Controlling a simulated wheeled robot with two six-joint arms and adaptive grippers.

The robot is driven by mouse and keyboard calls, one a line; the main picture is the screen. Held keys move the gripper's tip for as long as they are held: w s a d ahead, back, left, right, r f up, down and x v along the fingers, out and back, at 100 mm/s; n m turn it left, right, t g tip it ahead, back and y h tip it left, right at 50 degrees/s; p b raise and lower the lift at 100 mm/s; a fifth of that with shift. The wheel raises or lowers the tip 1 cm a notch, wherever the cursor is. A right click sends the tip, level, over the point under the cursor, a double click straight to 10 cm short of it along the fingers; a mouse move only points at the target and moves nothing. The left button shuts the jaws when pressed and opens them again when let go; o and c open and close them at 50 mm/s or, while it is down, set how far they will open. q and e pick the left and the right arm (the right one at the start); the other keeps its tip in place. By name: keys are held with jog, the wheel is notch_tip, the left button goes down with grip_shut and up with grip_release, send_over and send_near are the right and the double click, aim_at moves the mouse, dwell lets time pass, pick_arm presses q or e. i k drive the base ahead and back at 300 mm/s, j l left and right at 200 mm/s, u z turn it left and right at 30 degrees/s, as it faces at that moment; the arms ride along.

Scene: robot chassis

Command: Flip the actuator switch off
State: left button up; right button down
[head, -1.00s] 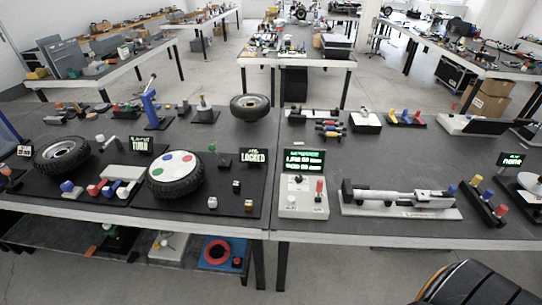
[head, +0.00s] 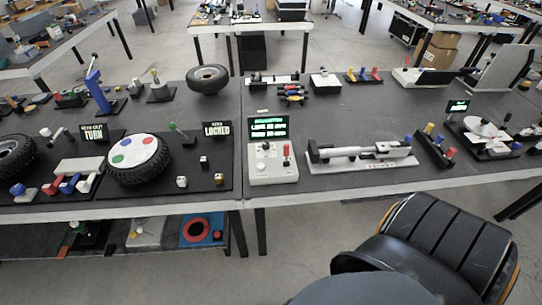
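The linear actuator (head: 350,152), a grey cylinder with a pale rod on a white base plate, lies on the front right part of the dark bench. A white control box (head: 270,172) stands to its left near the front edge. It carries a red-capped lever (head: 286,152) at its right side, a small dark stick and a white knob. A black display (head: 268,127) with green text stands behind the box; its small words are not readable. Which control is the actuator switch, and its position, I cannot tell. Neither gripper is in view.
A black panel with a tyre (head: 138,160) and a "LOCKED" sign (head: 217,129) lies left of the box. A rack with coloured handles (head: 434,145) stands right of the actuator. Grey floor (head: 290,235) shows in front of the bench.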

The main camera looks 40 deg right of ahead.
aim_at(286, 147)
jog(key=z, duration=1.35)
jog(key=k+j+z, duration=0.1)
jog(key=j+z, duration=0.2)
jog(key=k+j+z, duration=0.1)
jog(key=j+z, duration=0.15)
jog(key=j, duration=0.25)
jog(key=k+j+z, duration=0.15)
jog(key=j+z, duration=0.15)
jog(key=j, duration=0.1)
